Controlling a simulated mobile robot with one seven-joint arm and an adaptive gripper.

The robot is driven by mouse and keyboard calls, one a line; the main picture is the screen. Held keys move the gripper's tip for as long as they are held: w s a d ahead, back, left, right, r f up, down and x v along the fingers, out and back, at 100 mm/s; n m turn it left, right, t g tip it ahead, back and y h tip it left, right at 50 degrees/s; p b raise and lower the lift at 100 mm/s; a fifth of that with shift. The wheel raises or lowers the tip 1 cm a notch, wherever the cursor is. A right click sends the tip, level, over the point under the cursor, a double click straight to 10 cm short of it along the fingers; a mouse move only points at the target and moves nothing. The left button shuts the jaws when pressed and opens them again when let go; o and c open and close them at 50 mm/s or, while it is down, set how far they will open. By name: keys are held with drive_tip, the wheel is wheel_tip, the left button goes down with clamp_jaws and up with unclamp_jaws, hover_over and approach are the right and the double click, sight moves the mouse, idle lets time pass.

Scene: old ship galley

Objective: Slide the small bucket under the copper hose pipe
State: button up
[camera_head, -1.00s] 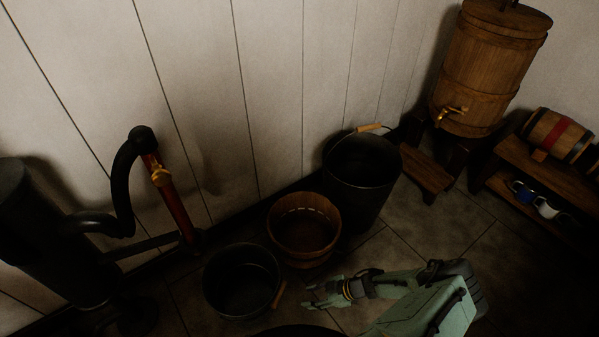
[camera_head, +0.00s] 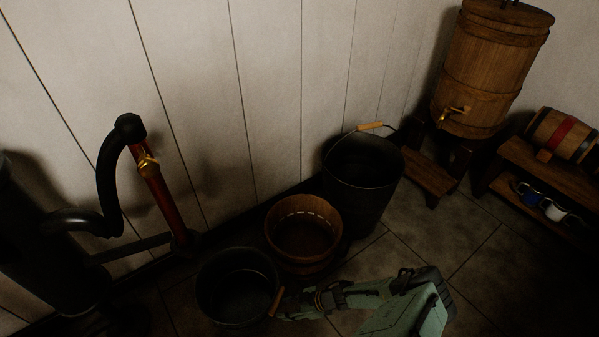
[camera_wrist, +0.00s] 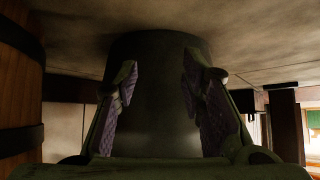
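The small dark metal bucket (camera_head: 238,288) stands on the floor at lower centre in the head view, with its wooden handle grip (camera_head: 277,301) hanging on the right side. The copper hose pipe (camera_head: 168,205), with a brass tap, slants down by the wall, left of and behind the bucket. My gripper (camera_head: 283,304) is low at the bucket's right side, and its fingertips are partly hidden there. In the wrist view the two fingers (camera_wrist: 158,90) are spread, with the dark bucket wall (camera_wrist: 157,48) ahead between them. I cannot tell whether they touch it.
A wooden bucket (camera_head: 303,255) stands just behind my gripper and the small bucket. A larger dark bucket (camera_head: 362,190) stands behind it. A black pump-like body (camera_head: 35,240) is at left. Floor at right is clear before a shelf and a wooden cask (camera_head: 490,75).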

drive_tip(key=shift+a+f, duration=0.2)
drive_tip(key=shift+f, duration=0.05)
drive_tip(key=shift+w+a+r, duration=0.1)
drive_tip(key=shift+w+a, duration=0.1)
drive_tip(key=shift+a, duration=1.05)
drive_tip(key=shift+w+a+f, duration=0.1)
drive_tip(key=shift+w+a, duration=0.1)
drive_tip(key=shift+a, duration=1.05)
drive_tip(key=shift+w+a+r, duration=0.1)
drive_tip(key=shift+w+a, duration=0.1)
drive_tip(key=shift+a, duration=1.05)
drive_tip(key=shift+a, duration=0.85)
drive_tip(key=s+d+r+p, duration=0.1)
drive_tip(key=d+r+p, duration=0.1)
drive_tip(key=d, duration=0.8)
drive_tip(key=shift+s+r, duration=0.25)
drive_tip(key=shift+r, duration=0.2)
drive_tip(key=shift+d, duration=0.1)
